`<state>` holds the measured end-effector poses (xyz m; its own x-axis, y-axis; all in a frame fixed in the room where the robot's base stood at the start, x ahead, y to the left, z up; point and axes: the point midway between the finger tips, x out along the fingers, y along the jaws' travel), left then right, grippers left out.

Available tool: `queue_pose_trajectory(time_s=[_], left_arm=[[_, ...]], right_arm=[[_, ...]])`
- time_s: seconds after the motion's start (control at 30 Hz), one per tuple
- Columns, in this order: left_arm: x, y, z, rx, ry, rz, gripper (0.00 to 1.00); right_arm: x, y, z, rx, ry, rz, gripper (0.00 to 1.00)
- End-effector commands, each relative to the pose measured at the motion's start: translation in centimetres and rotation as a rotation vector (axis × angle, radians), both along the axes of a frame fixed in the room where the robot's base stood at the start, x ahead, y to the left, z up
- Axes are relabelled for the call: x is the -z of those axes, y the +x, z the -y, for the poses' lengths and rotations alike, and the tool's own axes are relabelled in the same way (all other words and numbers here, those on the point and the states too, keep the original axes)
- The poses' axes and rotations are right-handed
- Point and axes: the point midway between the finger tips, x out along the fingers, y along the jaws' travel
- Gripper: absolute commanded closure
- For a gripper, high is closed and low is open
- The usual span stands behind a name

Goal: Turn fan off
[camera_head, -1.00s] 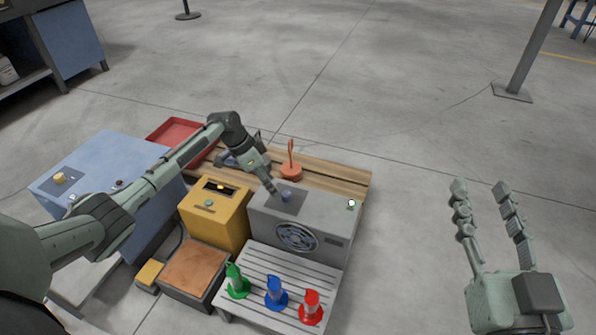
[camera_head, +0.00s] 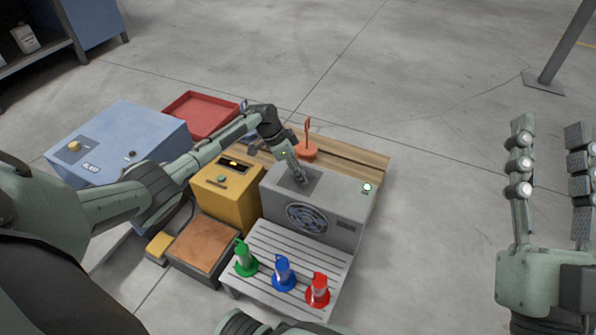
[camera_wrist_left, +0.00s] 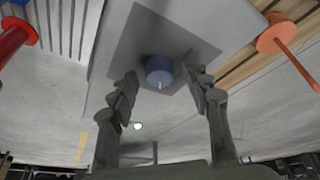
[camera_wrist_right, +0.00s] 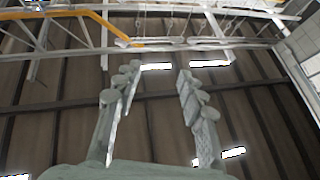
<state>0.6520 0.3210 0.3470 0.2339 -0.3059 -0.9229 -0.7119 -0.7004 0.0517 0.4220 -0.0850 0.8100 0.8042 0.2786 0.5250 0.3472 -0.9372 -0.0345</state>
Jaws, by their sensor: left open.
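The grey fan box (camera_head: 345,205) has a round fan grille (camera_head: 307,218) on its front and a lit whitish-green lamp (camera_head: 367,187) on its top. A blue-grey knob (camera_wrist_left: 159,70) sits on a dark square plate (camera_wrist_left: 190,45) on the box's top. My left gripper (camera_wrist_left: 160,82) is open, with one finger on each side of the knob and gaps visible. In the head view my left gripper (camera_head: 301,180) covers the knob. My right gripper (camera_head: 549,135) is open and empty, off to the right of the bench. It also shows open in the right wrist view (camera_wrist_right: 157,75).
A yellow box (camera_head: 228,200) stands left of the fan box, with a blue box (camera_head: 140,135) and red tray (camera_head: 200,112) beyond. A slatted rack (camera_head: 300,253) in front holds green, blue and red cones. An orange piece with an upright handle (camera_head: 307,152) stands behind. Floor at right is clear.

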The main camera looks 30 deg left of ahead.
Motion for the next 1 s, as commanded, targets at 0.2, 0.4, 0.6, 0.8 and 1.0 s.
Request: queue_pose_trajectory(time_s=[0.2, 0.4, 0.6, 0.8, 1.0], left_arm=[[-0.1, 0.0, 0.0, 0.0, 0.0, 0.0, 0.63], [-0.1, 0.0, 0.0, 0.0, 0.0, 0.0, 0.87], [-0.1, 0.0, 0.0, -0.001, 0.0, 0.0, 1.0], [-0.2, 0.0, 0.1, -0.02, -0.002, -0.001, 1.0], [-0.4, -0.1, 0.1, -0.08, -0.001, -0.001, 1.0]], right_arm=[[0.0, 0.0, 0.0, 0.0, 0.0, -0.001, 0.6], [0.0, 0.0, 0.0, 0.0, -0.001, -0.002, 0.6], [0.0, 0.0, 0.0, 0.0, -0.001, -0.002, 0.6], [0.3, 0.3, -0.2, -0.002, -0.013, -0.039, 0.6], [2.1, 0.7, -0.9, -0.016, -0.06, -0.18, 0.6]])
